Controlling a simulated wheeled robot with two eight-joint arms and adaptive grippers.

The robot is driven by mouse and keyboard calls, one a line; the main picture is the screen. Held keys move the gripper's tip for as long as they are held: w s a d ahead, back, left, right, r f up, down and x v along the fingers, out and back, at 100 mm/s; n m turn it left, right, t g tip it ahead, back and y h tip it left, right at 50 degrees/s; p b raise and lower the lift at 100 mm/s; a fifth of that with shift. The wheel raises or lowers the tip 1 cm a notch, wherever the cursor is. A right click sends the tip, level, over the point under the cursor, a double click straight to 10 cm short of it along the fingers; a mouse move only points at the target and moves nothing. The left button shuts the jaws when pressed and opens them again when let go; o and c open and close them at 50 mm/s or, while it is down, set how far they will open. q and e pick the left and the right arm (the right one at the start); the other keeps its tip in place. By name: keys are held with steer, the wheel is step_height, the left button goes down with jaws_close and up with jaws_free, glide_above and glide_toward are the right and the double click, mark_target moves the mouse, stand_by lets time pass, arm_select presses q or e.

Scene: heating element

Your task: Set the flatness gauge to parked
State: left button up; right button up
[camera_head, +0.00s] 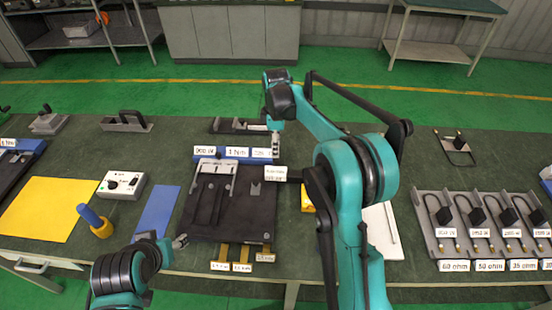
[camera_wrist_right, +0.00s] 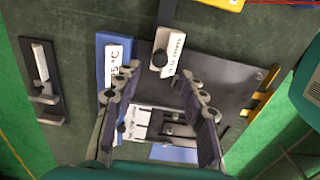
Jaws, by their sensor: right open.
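The flatness gauge is a white labelled block (camera_head: 275,173) at the right edge of a dark fixture plate (camera_head: 200,222). The label is too small to read fully. My right gripper (camera_head: 275,150) is above the plate's back right part, pointing down. In its wrist view the fingers (camera_wrist_right: 158,82) are spread and empty, with the gauge just beyond the tips. My left gripper (camera_head: 180,241) is at the plate's front left corner; its jaws are too small to judge.
A blue rail (camera_head: 205,151) with white number labels lies along the plate's back. Yellow-brown tabs (camera_head: 222,252) stick out in front. A white control box (camera_head: 121,185), yellow mat (camera_head: 45,208) and blue-handled tool (camera_head: 95,221) lie left. A grey rack (camera_head: 437,205) of heating elements stands right.

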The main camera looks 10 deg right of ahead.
mark_target(277, 160)
step_height(277, 160, down, 8)
steer(key=shift+r+b, duration=0.1)
steer(key=shift+b, duration=0.95)
steer(key=shift+r, duration=0.1)
jaws_close()
steer(key=shift+d, duration=0.1)
